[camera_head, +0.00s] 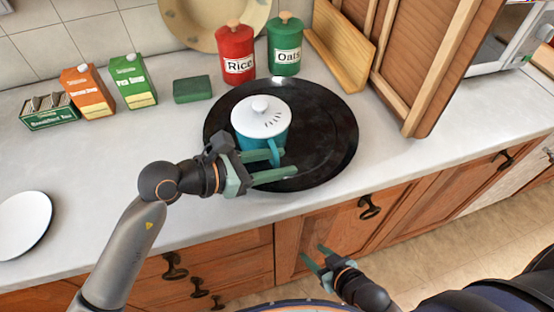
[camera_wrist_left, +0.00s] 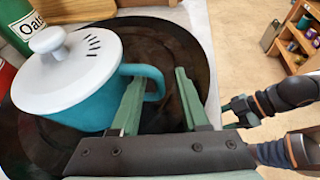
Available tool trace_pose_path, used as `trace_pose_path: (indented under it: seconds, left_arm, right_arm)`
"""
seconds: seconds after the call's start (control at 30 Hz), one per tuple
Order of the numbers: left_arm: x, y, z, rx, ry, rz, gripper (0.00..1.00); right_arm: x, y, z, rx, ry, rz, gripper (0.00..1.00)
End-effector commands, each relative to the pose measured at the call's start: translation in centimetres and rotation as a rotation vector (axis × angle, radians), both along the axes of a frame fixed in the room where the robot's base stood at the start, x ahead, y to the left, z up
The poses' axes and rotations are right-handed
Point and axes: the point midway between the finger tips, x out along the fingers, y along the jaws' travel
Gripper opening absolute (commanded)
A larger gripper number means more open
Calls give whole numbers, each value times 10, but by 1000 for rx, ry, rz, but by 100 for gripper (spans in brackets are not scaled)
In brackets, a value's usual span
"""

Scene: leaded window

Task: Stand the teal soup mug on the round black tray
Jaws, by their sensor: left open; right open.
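The teal soup mug (camera_head: 272,146) with a white knobbed lid stands upright on the left part of the round black tray (camera_head: 330,135). In the left wrist view the mug (camera_wrist_left: 110,103) has its handle toward my fingers, and the tray (camera_wrist_left: 180,50) spreads around it. My left gripper (camera_head: 276,166) is open at the mug's near side, over the tray. In the left wrist view one finger is close by the handle; I cannot tell if it touches. My right gripper (camera_head: 314,259) is open and empty, low in front of the cabinets.
Behind the tray stand a red Rice canister (camera_head: 235,52) and a green Oats canister (camera_head: 285,45). A green sponge-like block (camera_head: 192,89) and cartons (camera_head: 132,80) are at the left. A wooden rack (camera_head: 340,48) and panel (camera_head: 425,65) stand right. A white plate (camera_head: 22,222) lies far left.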

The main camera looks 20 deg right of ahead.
Motion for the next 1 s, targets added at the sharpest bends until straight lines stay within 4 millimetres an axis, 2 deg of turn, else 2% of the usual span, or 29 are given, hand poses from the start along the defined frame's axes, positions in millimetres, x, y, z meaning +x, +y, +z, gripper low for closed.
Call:
trace_pose_path:
  seconds: [0.17,0.5,0.7,1.0]
  left_arm:
    - [-1,5,4,0,-2,1,45]
    - [-16,67,29,4,-3,2,45]
    - [-23,96,42,2,0,2,45]
    - [-27,108,49,0,1,-1,45]
  right_arm:
    - [0,0,2,0,-1,0,50]
    - [0,0,-4,0,-1,0,50]
    - [0,0,-7,0,-1,0,50]
    - [0,0,-7,0,-1,0,50]
